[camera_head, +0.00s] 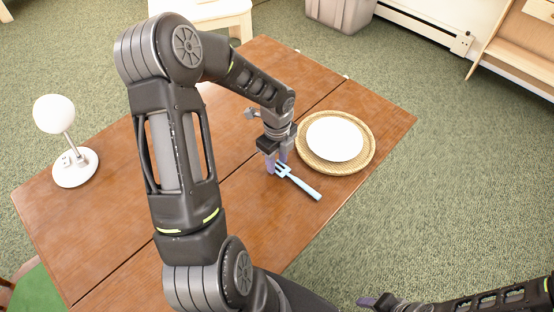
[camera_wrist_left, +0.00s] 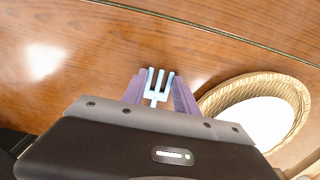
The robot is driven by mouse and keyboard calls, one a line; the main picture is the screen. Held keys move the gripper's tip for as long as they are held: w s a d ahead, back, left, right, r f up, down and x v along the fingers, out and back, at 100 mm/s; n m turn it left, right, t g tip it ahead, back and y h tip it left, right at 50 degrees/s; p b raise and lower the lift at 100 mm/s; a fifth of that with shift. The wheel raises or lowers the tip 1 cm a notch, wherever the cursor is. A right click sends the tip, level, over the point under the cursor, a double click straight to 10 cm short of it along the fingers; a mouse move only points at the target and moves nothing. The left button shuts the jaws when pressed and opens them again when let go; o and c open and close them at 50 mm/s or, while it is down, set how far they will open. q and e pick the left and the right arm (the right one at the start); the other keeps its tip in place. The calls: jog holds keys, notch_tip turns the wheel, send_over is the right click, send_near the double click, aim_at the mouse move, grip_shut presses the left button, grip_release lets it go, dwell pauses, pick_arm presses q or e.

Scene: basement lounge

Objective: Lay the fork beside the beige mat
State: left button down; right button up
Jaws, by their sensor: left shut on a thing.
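The light blue fork (camera_head: 304,187) is at my left gripper (camera_head: 277,168), beside the beige woven mat (camera_head: 369,156). Its handle points toward the lower right in the head view. My left gripper is shut on the fork near its tines; the tines (camera_wrist_left: 160,80) show between the purple fingers (camera_wrist_left: 159,92) in the left wrist view. I cannot tell if the fork touches the table. The round mat, also in the left wrist view (camera_wrist_left: 222,97), lies right of the gripper under a white plate (camera_head: 335,139). My right gripper (camera_head: 367,300) shows only partly at the bottom edge.
The brown wooden table (camera_head: 250,225) has clear room in front of the mat and fork. A white lamp (camera_head: 73,165) stands at its left end. A pale stool or chair (camera_head: 215,15) and a grey bin (camera_head: 340,12) are beyond the table.

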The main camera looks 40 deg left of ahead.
pick_arm(q)
jog(key=shift+f, duration=0.15)
jog(key=c, duration=0.9)
grip_release()
jog(key=shift+c, duration=0.2)
jog(key=shift+r, duration=0.2)
notch_tip(320, 180, up, 12)
